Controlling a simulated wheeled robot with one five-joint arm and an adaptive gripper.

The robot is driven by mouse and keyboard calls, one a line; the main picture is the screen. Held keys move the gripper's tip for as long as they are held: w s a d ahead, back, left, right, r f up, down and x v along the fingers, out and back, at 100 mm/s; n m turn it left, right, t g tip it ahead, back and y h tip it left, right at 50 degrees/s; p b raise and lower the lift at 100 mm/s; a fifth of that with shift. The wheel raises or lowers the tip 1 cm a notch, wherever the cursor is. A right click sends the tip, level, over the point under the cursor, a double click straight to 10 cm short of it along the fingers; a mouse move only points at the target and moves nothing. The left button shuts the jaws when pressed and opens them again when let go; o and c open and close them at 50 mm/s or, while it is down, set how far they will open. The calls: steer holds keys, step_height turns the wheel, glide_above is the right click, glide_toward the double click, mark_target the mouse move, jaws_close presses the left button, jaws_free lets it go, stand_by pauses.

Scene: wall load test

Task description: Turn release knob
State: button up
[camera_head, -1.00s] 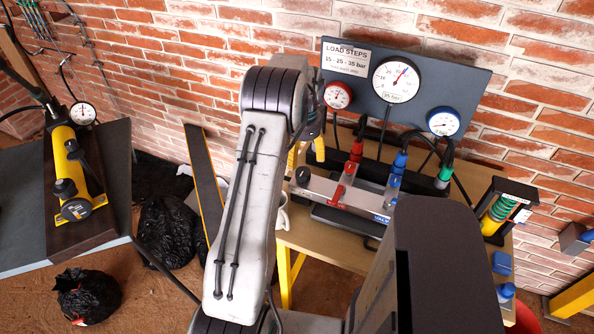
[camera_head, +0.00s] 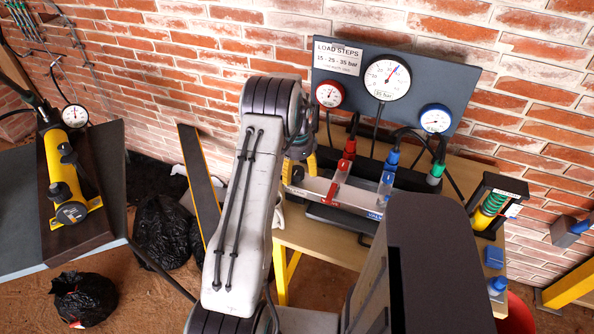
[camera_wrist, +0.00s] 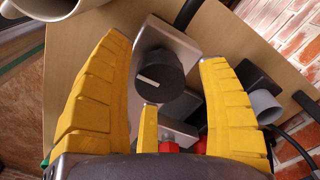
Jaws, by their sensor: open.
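The release knob (camera_wrist: 160,78) is a round black knob with a white line across its face, on the end of a grey metal valve block (camera_wrist: 172,40). The gripper is open, with a gap between each finger and the knob in that picture; the exact distance cannot be told. In the head view the valve block (camera_head: 342,194) carries a red lever (camera_head: 343,165) and a blue lever (camera_head: 388,172). My arm partly covers that end of the block.
A dark gauge panel (camera_head: 440,83) with a large white dial (camera_head: 387,78) stands against the brick wall. A wooden bench (camera_head: 335,240) carries the valve block. A white mug (camera_wrist: 45,10) is at the wrist view's upper left. A yellow pump (camera_head: 62,170) is at left.

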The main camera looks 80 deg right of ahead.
steer(key=shift+c, duration=0.4)
steer(key=c, duration=1.1)
steer(key=shift+c, duration=0.2)
steer(key=n+b, duration=0.2)
steer(key=n, duration=0.1)
steer(key=shift+f, duration=0.15)
steer(key=n+b, duration=0.2)
steer(key=n, duration=0.3)
steer(key=shift+n, duration=0.3)
steer(key=n+b, duration=0.1)
steer(key=n, duration=0.3)
steer(key=shift+n, duration=0.3)
steer(key=shift+n+b, duration=0.3)
steer(key=shift+n, duration=2)
steer(key=shift+a, duration=0.1)
